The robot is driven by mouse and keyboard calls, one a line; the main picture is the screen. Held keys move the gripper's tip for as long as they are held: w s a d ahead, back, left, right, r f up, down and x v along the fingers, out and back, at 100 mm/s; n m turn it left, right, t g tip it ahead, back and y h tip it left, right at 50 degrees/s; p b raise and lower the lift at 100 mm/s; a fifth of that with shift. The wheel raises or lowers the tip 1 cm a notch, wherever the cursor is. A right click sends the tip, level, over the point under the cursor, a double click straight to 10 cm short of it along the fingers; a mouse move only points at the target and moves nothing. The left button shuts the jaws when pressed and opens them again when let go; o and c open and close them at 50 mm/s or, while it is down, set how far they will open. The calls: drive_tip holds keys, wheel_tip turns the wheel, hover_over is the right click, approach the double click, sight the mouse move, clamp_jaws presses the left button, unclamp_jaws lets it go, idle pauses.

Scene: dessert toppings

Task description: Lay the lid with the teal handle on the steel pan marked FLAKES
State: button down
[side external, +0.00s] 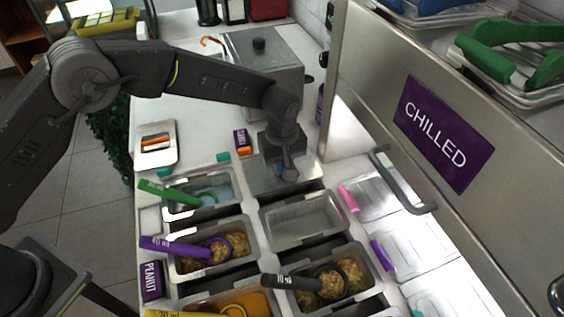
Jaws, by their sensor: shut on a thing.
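My gripper (288,172) is over the back right pan position, pointing down. It is shut, with a flat steel lid (258,177) just below it. A small blue-teal patch (278,168) shows beside the fingers and looks like the lid's handle, mostly hidden by them. I cannot tell whether the lid touches the pan rim below. Another lid (455,292) with a teal-green handle (415,313) lies at the lower right. No FLAKES marking is readable in this view.
An empty steel pan (300,224) is in front of my gripper. Pans at left hold green (168,192) and purple (173,246) scoops; a black scoop (291,282) is at front. Lids with pink (348,198) and purple (380,255) handles lie right. A CHILLED cabinet (400,160) stands right.

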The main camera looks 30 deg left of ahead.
drive_tip(key=c, duration=1.1)
unclamp_jaws()
drive_tip(key=shift+o, duration=0.5)
drive_tip(key=shift+r, duration=0.25)
drive_tip(key=shift+r, duration=1.05)
drive_tip(key=shift+r, duration=0.25)
drive_tip(key=shift+r, duration=2.95)
